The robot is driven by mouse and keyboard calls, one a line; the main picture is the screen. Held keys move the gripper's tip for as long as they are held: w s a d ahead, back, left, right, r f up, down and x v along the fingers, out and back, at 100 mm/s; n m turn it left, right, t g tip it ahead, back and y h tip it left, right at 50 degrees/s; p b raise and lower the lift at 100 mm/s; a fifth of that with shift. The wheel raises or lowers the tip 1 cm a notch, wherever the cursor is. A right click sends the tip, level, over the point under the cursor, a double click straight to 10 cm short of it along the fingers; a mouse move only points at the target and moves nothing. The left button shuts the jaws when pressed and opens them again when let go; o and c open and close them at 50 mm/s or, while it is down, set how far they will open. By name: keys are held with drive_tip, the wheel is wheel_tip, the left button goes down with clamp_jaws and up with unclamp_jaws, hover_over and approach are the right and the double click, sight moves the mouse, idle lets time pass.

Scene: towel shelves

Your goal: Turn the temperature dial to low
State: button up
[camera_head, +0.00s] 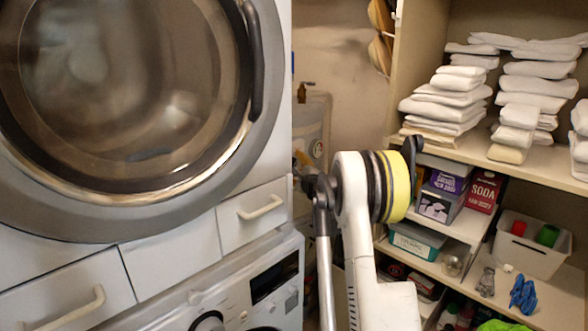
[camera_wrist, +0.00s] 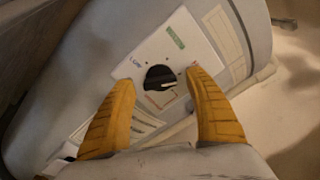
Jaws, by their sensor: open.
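In the wrist view the temperature dial (camera_wrist: 160,78) is a round black knob with a pale mark, on a white label plate (camera_wrist: 172,50). The plate has small green and red print and the word "Low" near its left corner. It sits on the curved grey water heater tank (camera_wrist: 95,65). My gripper (camera_wrist: 160,76) is open, its two yellow fingers apart on either side of the dial in the picture. I see no contact with the knob. In the head view the heater (camera_head: 318,108) stands behind my arm; the dial's setting is too small to read there.
A washer-dryer stack (camera_head: 190,235) stands close at the left. Wooden shelves (camera_head: 545,165) with folded white towels (camera_head: 445,100), boxes and a white bin (camera_head: 530,245) fill the right. The heater stands in the gap between, against the wall.

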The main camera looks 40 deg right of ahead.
drive_tip(key=shift+w, duration=0.1)
drive_tip(key=c, duration=1.2)
